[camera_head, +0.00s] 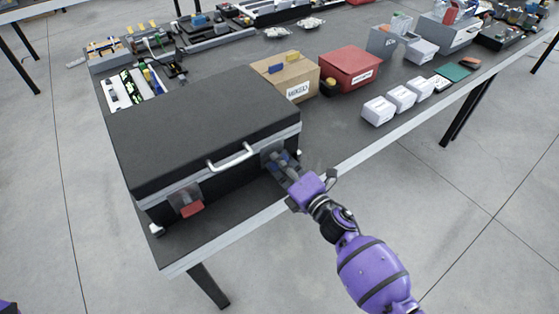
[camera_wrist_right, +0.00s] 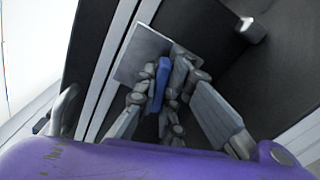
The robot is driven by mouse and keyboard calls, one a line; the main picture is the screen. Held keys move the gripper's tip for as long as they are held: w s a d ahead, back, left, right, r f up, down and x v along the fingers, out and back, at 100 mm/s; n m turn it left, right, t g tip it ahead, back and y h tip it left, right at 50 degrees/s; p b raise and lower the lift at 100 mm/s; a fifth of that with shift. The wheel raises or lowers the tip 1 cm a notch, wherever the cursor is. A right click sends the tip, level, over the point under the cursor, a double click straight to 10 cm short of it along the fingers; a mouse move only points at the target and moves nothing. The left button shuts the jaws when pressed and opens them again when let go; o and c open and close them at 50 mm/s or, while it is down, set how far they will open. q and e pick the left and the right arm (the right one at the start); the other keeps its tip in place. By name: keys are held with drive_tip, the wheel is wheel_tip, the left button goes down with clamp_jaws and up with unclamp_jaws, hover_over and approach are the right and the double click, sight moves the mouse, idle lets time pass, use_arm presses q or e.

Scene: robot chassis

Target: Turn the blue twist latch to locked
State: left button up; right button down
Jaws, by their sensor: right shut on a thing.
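A black case (camera_head: 200,135) with a grey rim and a silver handle (camera_head: 231,157) stands closed at the table's near left. The blue twist latch (camera_head: 283,157) is on a metal plate at the right of its front face. In the right wrist view the blue latch (camera_wrist_right: 161,82) stands out from the grey plate (camera_wrist_right: 138,58). My right gripper (camera_head: 284,165) is at the latch, its fingers (camera_wrist_right: 163,92) on either side of the blue part and shut on it. The fingers hide part of the latch. A red latch (camera_head: 191,208) sits at the left of the front face. My left gripper is not in view.
A cardboard box (camera_head: 285,78) and a red box (camera_head: 350,70) stand right of the case. Several small white boxes (camera_head: 402,97) line the table's front edge (camera_head: 360,155). Trays of parts lie behind. The floor in front of the table is clear.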

drive_tip(key=shift+m, duration=1)
drive_tip(key=shift+m+p, duration=0.3)
drive_tip(key=shift+m, duration=0.3)
drive_tip(key=c, duration=1.8)
unclamp_jaws()
drive_tip(key=shift+c, duration=0.2)
drive_tip(key=v, duration=1.2)
